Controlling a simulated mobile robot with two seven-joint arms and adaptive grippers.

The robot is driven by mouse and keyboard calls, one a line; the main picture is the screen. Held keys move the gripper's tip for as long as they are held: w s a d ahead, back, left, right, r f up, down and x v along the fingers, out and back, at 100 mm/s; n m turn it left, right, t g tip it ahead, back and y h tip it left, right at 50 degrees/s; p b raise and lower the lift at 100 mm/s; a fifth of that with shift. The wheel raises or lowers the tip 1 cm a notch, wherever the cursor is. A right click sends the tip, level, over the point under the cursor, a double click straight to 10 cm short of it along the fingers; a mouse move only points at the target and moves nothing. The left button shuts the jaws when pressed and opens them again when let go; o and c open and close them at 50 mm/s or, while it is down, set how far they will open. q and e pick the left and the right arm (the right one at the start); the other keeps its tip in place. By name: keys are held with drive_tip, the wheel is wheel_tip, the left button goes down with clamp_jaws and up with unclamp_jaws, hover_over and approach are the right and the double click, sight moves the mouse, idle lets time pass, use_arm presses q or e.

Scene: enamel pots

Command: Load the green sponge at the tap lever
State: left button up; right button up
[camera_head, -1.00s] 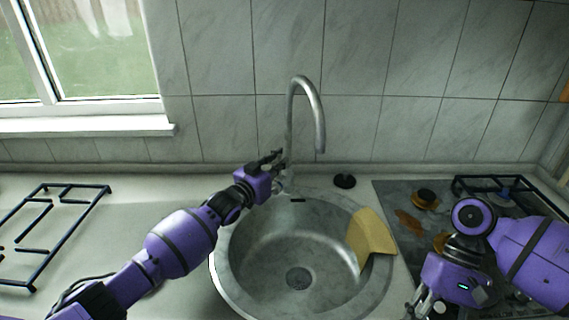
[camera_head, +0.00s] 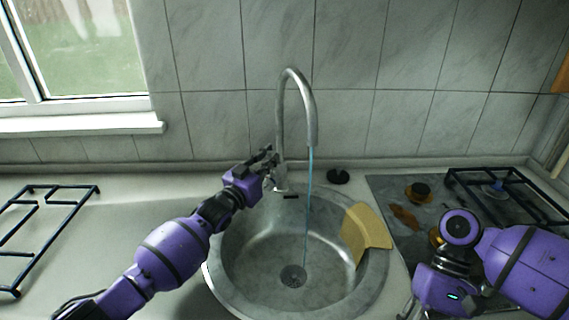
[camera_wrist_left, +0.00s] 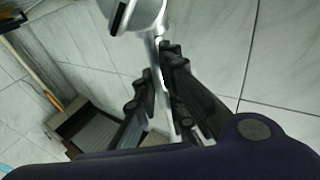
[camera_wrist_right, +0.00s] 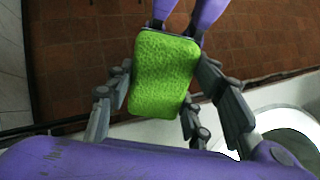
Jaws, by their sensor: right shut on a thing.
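My right gripper (camera_wrist_right: 165,100) is shut on the green sponge (camera_wrist_right: 165,72), whose rough face shows between the fingers in the right wrist view. In the head view that gripper is low at the right and the sponge is out of sight. The silver tap (camera_head: 297,105) stands behind the sink, and a thin stream of water (camera_head: 308,200) runs from its spout into the bowl. My left gripper (camera_head: 268,160) is at the tap's base by the lever. In the left wrist view the narrow metal lever (camera_wrist_left: 158,85) passes between its close fingers; their grip on it is unclear.
The round sink (camera_head: 235,265) has a yellow cloth (camera_head: 366,232) over its right rim. A stained hob (camera_head: 395,190) with a black grate (camera_head: 500,190) lies to the right, and another grate (camera_head: 45,220) to the left. A black plug (camera_head: 338,177) sits behind the sink.

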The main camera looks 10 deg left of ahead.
use_arm(q)
drive_tip(key=o, duration=0.3)
drive_tip(key=v, duration=1.2)
drive_tip(key=shift+s, duration=0.1)
idle(0.4)
